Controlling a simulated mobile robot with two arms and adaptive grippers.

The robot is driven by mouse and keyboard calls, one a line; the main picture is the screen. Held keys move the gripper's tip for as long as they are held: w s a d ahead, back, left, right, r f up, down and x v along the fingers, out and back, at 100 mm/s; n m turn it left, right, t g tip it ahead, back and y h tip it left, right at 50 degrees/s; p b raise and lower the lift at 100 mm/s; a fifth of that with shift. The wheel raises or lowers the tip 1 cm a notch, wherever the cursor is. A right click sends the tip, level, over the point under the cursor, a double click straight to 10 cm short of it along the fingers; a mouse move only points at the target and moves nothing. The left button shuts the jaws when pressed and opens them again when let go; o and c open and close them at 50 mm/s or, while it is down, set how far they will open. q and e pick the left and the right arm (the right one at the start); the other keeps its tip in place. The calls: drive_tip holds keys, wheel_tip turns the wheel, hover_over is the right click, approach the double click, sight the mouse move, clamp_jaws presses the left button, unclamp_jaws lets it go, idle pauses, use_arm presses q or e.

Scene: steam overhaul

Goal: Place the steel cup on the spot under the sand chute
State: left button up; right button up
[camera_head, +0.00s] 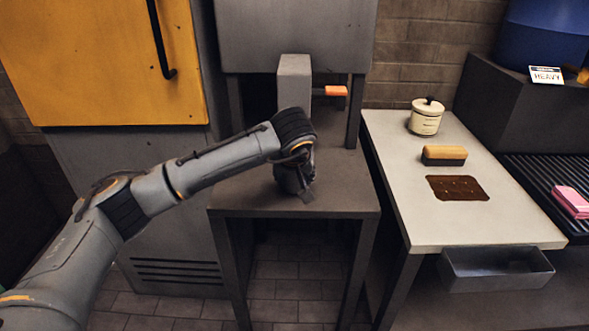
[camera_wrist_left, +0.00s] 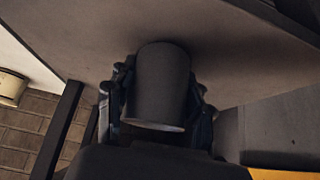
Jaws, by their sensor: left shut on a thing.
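My left gripper (camera_head: 302,190) is low over the dark grey stand (camera_head: 235,198), in front of and below the grey sand chute (camera_head: 294,80). An orange handle (camera_head: 335,90) sticks out to the chute's right. In the left wrist view the gripper is shut on the steel cup (camera_wrist_left: 160,85), a plain dark grey cylinder between the two fingers. In the head view the wrist and gripper hide the cup. The spot under the chute is hidden too. I cannot tell whether the cup touches the stand's top. My right gripper is not in view.
A light counter (camera_head: 400,165) on the right holds a lidded cream pot (camera_head: 426,117), a brush (camera_head: 444,155) and a brown recess (camera_head: 458,188). A grey tray (camera_head: 495,270) hangs at its front. A yellow-doored cabinet (camera_head: 95,60) stands left. The stand's front right is bare.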

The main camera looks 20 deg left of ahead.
use_arm(q)
drive_tip(key=w, duration=0.1)
drive_tip(key=w+a, duration=0.1)
drive_tip(key=w, duration=0.1)
drive_tip(key=shift+w, duration=0.25)
drive_tip(key=shift+w+f, duration=0.15)
drive_tip(key=shift+f, duration=0.15)
drive_tip(key=shift+a, duration=0.1)
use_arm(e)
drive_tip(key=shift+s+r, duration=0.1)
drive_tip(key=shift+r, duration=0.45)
use_arm(q)
drive_tip(key=shift+f, duration=0.1)
drive_tip(key=o, duration=1.2)
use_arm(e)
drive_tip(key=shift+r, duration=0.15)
